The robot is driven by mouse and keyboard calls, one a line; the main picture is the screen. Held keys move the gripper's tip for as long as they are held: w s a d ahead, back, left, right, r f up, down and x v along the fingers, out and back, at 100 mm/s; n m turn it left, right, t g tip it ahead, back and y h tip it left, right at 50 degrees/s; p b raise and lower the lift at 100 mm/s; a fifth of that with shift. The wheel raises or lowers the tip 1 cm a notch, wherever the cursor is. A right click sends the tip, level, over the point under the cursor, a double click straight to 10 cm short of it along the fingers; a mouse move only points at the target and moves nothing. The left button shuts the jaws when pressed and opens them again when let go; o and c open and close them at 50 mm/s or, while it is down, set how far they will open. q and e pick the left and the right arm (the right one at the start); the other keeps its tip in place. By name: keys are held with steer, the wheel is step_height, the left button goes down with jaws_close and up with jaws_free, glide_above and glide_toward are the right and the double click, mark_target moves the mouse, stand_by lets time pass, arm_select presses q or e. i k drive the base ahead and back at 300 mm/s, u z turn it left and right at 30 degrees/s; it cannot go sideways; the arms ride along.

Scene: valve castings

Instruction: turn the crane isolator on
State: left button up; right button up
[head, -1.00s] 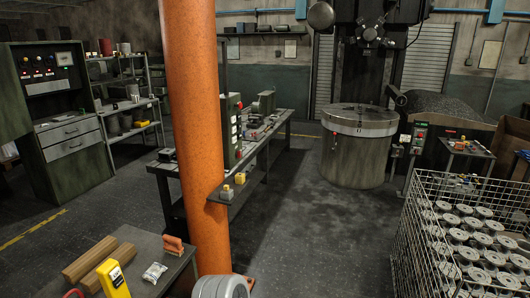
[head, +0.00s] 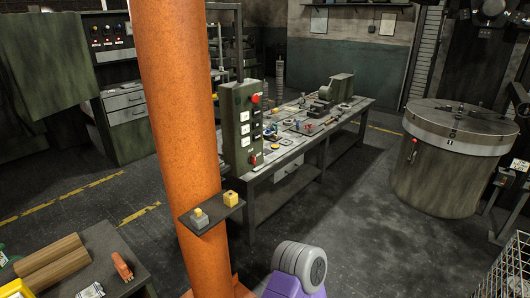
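A grey-green control box (head: 241,127) stands upright behind the orange column, at the near end of a long workbench (head: 300,150). Its face has a red button (head: 255,99) at the top, several dark switches with pale labels, and a red knob (head: 254,160) at the bottom. No readable label shows which control is the crane isolator, and I cannot tell the knob's position. Part of the box is close beside the column. Neither of my grippers is in view; a grey and purple part at the bottom centre seems to be my own arm.
The orange column (head: 180,140) stands left of centre, with a small shelf (head: 213,216) carrying yellow-topped blocks. A table (head: 105,245) with wooden bars is at lower left. A round machine table (head: 450,155) stands at right. Grey floor between bench and machine is clear.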

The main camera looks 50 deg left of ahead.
mark_target(252, 159)
steer(key=u, duration=0.85)
steer(key=i, duration=1.25)
steer(key=u, duration=1.3)
